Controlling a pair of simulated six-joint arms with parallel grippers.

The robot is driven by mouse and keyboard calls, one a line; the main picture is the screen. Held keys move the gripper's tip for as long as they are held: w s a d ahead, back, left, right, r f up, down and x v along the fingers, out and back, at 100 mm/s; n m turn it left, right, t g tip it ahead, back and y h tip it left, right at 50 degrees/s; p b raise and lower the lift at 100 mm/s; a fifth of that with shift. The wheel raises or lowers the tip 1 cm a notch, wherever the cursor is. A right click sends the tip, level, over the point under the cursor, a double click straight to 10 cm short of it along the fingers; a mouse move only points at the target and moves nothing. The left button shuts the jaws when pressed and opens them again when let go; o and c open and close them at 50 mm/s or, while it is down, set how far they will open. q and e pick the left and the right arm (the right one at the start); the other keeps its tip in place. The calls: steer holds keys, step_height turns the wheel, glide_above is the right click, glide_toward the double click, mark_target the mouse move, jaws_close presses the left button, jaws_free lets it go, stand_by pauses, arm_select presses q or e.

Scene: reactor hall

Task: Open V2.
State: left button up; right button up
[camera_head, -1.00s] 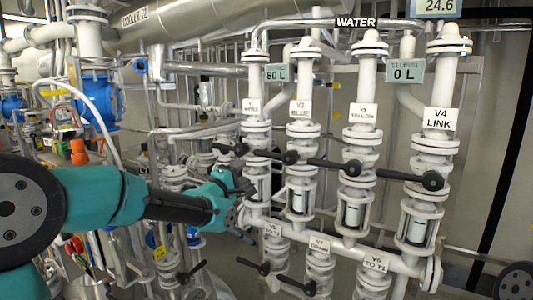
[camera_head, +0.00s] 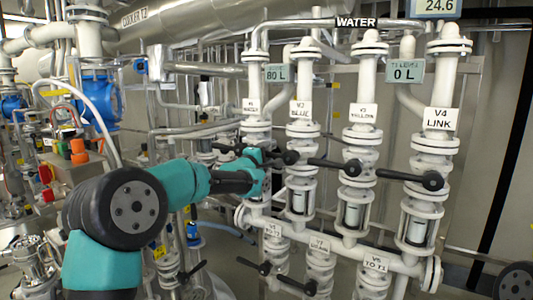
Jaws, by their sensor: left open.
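The V2 label (camera_head: 300,109) marks the second white vertical pipe from the left in the valve row. V2's black handle (camera_head: 290,157) has its round hub in front of that pipe and its lever pointing left, across the pipe. My left gripper (camera_head: 268,162) is at the lever's left part, in front of the V1 pipe. Its jaws are open, but they are small and dark against the lever, so I cannot tell whether the lever is between them or touched. The gripper hides part of the lever and of the V1 pipe. My right gripper is out of view.
V3's black handle (camera_head: 353,168) and V4's black handle (camera_head: 432,181) stand to the right, also pointing left. V1's handle is close on the left. Lower valves (camera_head: 264,268) have black levers too. The white manifold pipe (camera_head: 340,252) runs below. Pipes crowd the left.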

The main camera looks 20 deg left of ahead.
arm_select(q)
steer(key=shift+w+d, duration=0.15)
steer(key=shift+w, duration=0.3)
jaws_close()
stand_by(0.3)
